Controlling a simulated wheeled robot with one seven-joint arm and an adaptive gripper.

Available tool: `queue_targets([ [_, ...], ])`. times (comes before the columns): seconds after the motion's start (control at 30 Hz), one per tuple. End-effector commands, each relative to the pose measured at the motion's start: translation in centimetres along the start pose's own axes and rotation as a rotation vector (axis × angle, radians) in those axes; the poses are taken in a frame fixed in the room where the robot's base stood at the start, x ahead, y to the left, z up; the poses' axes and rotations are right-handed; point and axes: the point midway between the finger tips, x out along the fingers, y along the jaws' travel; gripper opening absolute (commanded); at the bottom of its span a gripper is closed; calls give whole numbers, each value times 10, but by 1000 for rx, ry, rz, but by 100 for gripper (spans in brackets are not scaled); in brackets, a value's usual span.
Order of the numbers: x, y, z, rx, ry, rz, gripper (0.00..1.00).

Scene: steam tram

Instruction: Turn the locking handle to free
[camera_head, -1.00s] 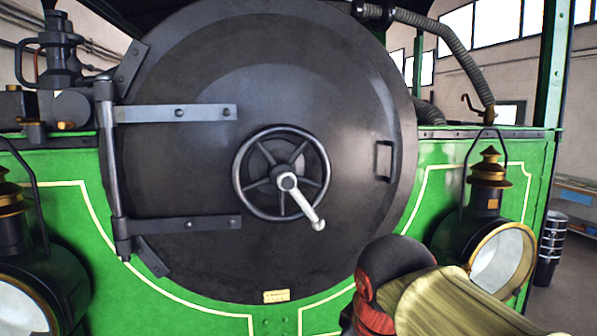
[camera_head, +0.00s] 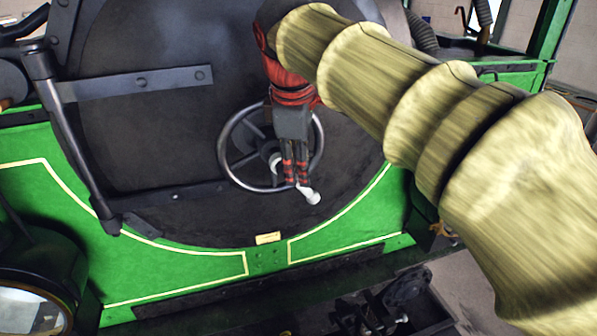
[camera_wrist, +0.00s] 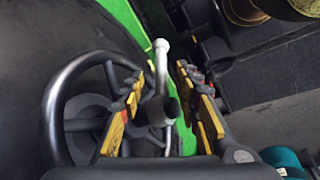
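The locking handle (camera_head: 311,196) is a pale metal lever with a rounded end. It slants down and to the right from the hub in front of the dark spoked handwheel (camera_head: 224,150), at the middle of the round black door (camera_head: 150,125). My gripper (camera_head: 296,182) is at the lever and hides most of its length. In the wrist view the handle (camera_wrist: 161,50) stands between the two yellow-padded fingers. The fingers are apart with gaps beside the lever, so my gripper (camera_wrist: 160,74) is open around it. The handwheel rim (camera_wrist: 50,118) lies left of the fingers.
Hinge straps (camera_head: 135,84) cross the door's left side. A green front plate (camera_head: 190,266) lies below the door, with a lamp (camera_head: 35,305) at lower left. A pipe (camera_head: 483,12) rises at upper right. My arm covers much of the right side.

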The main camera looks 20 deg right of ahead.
Motion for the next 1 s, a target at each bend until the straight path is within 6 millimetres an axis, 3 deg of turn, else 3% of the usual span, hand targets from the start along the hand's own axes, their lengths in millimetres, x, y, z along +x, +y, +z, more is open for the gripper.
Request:
queue_targets([
  [0.3,47,-1,1,2,-2,-3,33],
  [0.5,68,-1,1,2,-1,-1,33],
  [0.87,74,-1,0,2,0,0,33],
  [1.0,74,-1,0,2,0,0,25],
])
